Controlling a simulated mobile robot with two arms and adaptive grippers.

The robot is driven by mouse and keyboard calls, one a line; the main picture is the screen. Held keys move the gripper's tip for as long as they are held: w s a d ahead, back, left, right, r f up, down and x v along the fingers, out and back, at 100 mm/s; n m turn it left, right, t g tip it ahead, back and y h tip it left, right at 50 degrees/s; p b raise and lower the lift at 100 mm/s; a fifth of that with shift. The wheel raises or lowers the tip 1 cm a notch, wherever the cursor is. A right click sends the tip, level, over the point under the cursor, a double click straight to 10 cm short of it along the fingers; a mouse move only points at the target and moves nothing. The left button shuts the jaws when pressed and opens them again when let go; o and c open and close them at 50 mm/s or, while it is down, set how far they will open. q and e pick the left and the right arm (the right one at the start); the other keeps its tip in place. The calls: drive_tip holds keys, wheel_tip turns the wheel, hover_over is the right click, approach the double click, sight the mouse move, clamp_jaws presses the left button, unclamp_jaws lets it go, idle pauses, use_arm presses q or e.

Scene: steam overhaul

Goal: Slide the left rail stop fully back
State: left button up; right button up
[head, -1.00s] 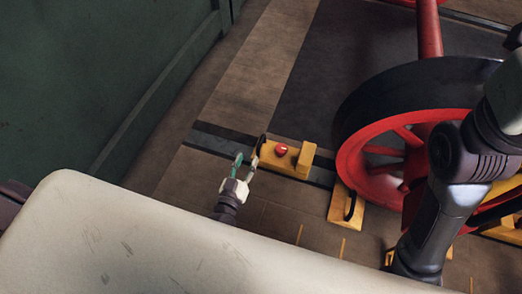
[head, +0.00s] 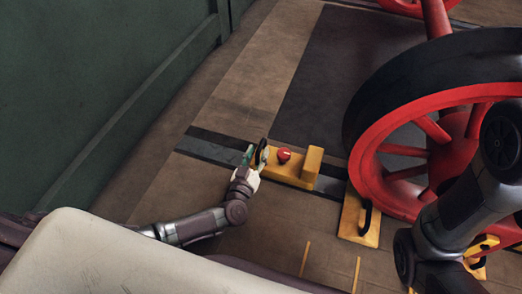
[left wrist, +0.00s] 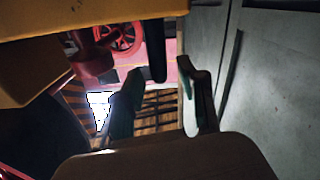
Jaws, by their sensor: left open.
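The left rail stop (head: 290,169) is a yellow block with a red knob (head: 284,155) and a black handle (head: 261,153) at its left end. It sits on the dark rail strip, left of the large wheel. My left gripper (head: 253,156) is open at the handle. In the left wrist view the yellow block (left wrist: 60,15) fills the top left, and the black handle (left wrist: 157,65) reaches down between the tips of the open fingers (left wrist: 160,82). I cannot tell if they touch it. My right gripper is out of view.
A large red wheel with a black tyre (head: 390,90) stands right of the stop. A yellow block with a black handle (head: 359,218) lies by its foot. A green wall (head: 110,90) runs along the left. The bare rail strip (head: 205,146) continues left of the stop.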

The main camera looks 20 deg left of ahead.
use_arm(q)
drive_tip(key=shift+w+b, duration=0.75)
drive_tip(key=shift+w, duration=1.1)
clamp_jaws()
